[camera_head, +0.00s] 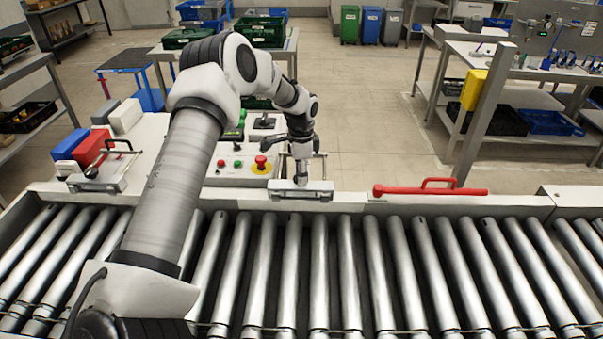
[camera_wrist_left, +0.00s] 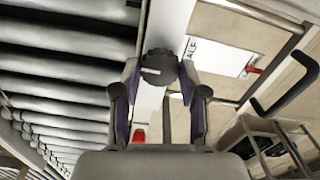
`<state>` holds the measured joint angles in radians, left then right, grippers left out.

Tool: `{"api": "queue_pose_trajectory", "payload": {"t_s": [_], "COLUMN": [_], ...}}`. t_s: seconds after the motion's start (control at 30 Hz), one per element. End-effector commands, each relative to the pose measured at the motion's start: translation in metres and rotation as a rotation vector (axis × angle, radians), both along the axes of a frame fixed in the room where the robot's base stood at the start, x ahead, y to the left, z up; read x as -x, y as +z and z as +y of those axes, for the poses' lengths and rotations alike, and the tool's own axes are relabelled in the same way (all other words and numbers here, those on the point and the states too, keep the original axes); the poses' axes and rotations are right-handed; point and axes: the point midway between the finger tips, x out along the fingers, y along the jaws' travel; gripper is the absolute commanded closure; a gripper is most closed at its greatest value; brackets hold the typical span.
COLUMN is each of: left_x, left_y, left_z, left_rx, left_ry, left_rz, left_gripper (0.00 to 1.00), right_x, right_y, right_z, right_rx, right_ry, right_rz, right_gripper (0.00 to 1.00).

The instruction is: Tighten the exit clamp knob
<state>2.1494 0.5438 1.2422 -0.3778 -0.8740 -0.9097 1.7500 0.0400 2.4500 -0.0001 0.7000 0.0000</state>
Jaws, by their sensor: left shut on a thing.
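My left arm reaches across the rollers, and its gripper (camera_head: 300,180) points down at a small clamp plate (camera_head: 318,190) on the far conveyor rail. In the left wrist view the gripper (camera_wrist_left: 160,72) is shut on a dark round knob (camera_wrist_left: 158,64) with a slot-like line across its face. One finger touches each side of the knob. In the head view the knob is hidden by the gripper. Another clamp (camera_head: 98,184) with a dark handle sits farther left on the same rail. My right gripper is in neither view.
A control panel with a red emergency button (camera_head: 261,161) stands just behind the rail. A red bar with a handle (camera_head: 430,188) lies along the rail to the right. Red (camera_head: 93,147) and blue (camera_head: 67,144) blocks stand at left. The visible rollers (camera_head: 400,270) carry no crate.

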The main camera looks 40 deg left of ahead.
Motion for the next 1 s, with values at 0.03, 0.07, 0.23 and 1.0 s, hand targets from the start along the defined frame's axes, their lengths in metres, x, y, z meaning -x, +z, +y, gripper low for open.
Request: {"api": "queue_pose_trajectory", "payload": {"t_s": [0.03,0.07,0.23,1.0], "left_x": [0.002,0.002,0.002,0.000], "left_y": [-0.002,-0.002,-0.002,0.075], "left_z": [0.000,0.000,0.000,0.001], "left_rx": [0.001,0.001,0.001,0.000], "left_ry": [-0.002,-0.001,-0.001,0.001], "left_rz": [0.006,0.006,0.006,-0.003], "left_gripper": [0.92,0.92,0.92,0.32], "right_x": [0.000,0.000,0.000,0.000], "right_y": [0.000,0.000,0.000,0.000], "right_z": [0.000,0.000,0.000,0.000], "right_rx": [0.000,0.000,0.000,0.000], "right_ry": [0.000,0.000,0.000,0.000], "right_rz": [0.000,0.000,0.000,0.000], "right_gripper": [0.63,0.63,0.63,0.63]}}
